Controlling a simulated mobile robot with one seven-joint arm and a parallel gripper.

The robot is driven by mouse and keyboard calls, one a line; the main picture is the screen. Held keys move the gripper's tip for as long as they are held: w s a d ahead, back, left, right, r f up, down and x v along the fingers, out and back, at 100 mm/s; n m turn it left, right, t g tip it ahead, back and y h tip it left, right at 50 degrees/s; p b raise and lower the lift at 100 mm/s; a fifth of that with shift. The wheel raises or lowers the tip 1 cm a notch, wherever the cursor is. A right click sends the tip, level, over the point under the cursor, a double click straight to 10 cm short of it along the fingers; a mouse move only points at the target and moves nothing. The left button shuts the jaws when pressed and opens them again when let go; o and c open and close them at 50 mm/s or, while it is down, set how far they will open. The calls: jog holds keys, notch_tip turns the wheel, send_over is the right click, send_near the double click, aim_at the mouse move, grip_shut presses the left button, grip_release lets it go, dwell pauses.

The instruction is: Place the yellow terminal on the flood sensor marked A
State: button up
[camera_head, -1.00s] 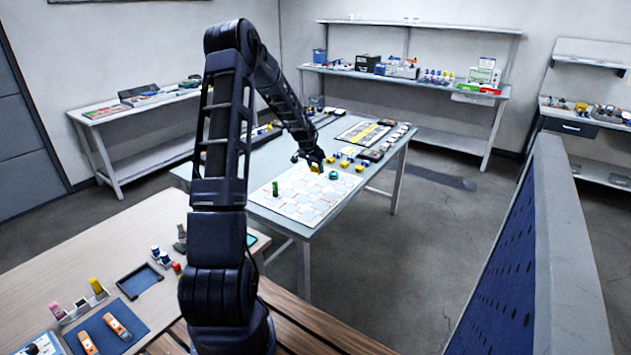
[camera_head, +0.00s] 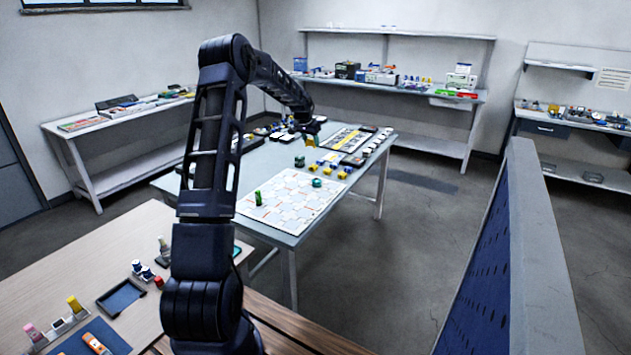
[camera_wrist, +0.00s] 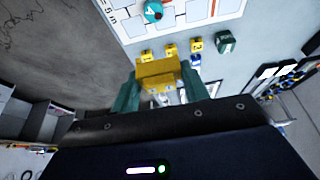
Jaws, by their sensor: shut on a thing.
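My gripper (camera_wrist: 160,85) has teal fingers and is shut on a yellow terminal (camera_wrist: 155,73), a small block, held in the air. In the head view my gripper (camera_head: 310,137) is above the far part of the table, beyond the mat. The flood sensor (camera_head: 317,183) is a round teal piece on the mat's far right part. In the wrist view the flood sensor (camera_wrist: 152,11) shows at the top edge, with a white mark that may be an A. The held terminal is apart from it. The terminal's underside is hidden.
Several yellow pieces (camera_wrist: 170,50) and a dark green cube (camera_wrist: 226,42) lie beside the patterned mat (camera_head: 285,212). A green cylinder (camera_head: 258,198) stands on the mat's left. A blue panel (camera_head: 485,265) stands right of my arm. The air around the held terminal looks clear.

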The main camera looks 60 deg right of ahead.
send_over(316, 180)
notch_tip(316, 180, down, 19)
jog(key=shift+s+d, duration=0.1)
dwell(0.7)
jog(key=shift+f, duration=0.15)
jog(key=o, duration=1)
jog(key=shift+r, duration=0.55)
jog(key=v, duration=1.1)
jog(key=shift+s+a+r, duration=0.1)
jog(key=shift+s+a, duration=0.05)
jog(key=shift+a, duration=0.05)
